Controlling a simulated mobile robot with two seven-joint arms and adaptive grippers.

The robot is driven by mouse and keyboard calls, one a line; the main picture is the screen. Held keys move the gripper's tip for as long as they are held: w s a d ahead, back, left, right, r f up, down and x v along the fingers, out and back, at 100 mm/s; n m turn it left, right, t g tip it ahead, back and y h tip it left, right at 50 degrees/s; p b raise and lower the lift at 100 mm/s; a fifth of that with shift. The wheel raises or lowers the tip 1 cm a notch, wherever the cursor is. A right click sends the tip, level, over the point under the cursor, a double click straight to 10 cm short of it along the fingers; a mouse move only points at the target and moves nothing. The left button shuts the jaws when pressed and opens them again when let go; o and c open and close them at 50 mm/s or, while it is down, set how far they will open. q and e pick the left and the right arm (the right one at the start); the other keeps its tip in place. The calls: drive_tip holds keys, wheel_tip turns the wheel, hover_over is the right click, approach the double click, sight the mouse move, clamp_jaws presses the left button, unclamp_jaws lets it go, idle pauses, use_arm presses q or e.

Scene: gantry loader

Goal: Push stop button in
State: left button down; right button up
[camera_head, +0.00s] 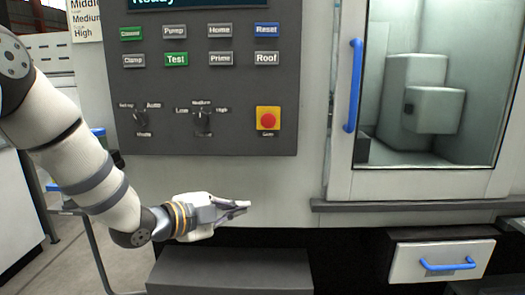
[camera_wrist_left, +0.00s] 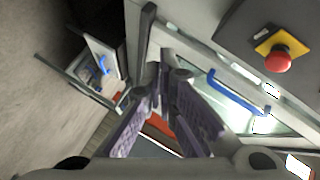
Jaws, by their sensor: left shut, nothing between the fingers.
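The stop button (camera_head: 268,121) is a round red knob on a yellow square plate at the lower right of the dark control panel (camera_head: 225,140). It also shows at the upper right of the left wrist view (camera_wrist_left: 278,61), standing out from its plate. My left gripper (camera_head: 247,205) is shut and empty. It is below the panel and a little left of the button, apart from it, in front of the pale machine front. In the left wrist view its fingers (camera_wrist_left: 165,75) meet in the middle. My right gripper is not in view.
The panel carries several labelled push buttons and two rotary knobs (camera_head: 202,119). To its right is a glazed door with a blue vertical handle (camera_head: 354,86). A ledge (camera_head: 420,204) and a drawer with a blue handle (camera_head: 447,264) are below. A dark grey box (camera_head: 230,272) stands under my gripper.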

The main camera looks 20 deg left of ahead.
use_arm(q)
wheel_tip(320, 180, up, 15)
drive_tip(key=w+a+m+t+h, duration=0.1)
drive_tip(key=m+t+h, duration=0.1)
drive_tip(key=m, duration=0.4)
drive_tip(key=shift+w+a+t+h, duration=0.3)
drive_tip(key=shift+w+a, duration=0.05)
drive_tip(key=shift+w, duration=0.05)
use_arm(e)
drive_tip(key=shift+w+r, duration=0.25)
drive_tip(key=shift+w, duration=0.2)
use_arm(q)
drive_tip(key=b, duration=0.1)
approach(268, 120)
drive_tip(key=w+d+f, duration=0.2)
drive_tip(key=w+d, duration=0.3)
drive_tip(key=shift+s+d+r, duration=0.1)
drive_tip(key=shift+s+r, duration=0.05)
drive_tip(key=shift+r, duration=0.35)
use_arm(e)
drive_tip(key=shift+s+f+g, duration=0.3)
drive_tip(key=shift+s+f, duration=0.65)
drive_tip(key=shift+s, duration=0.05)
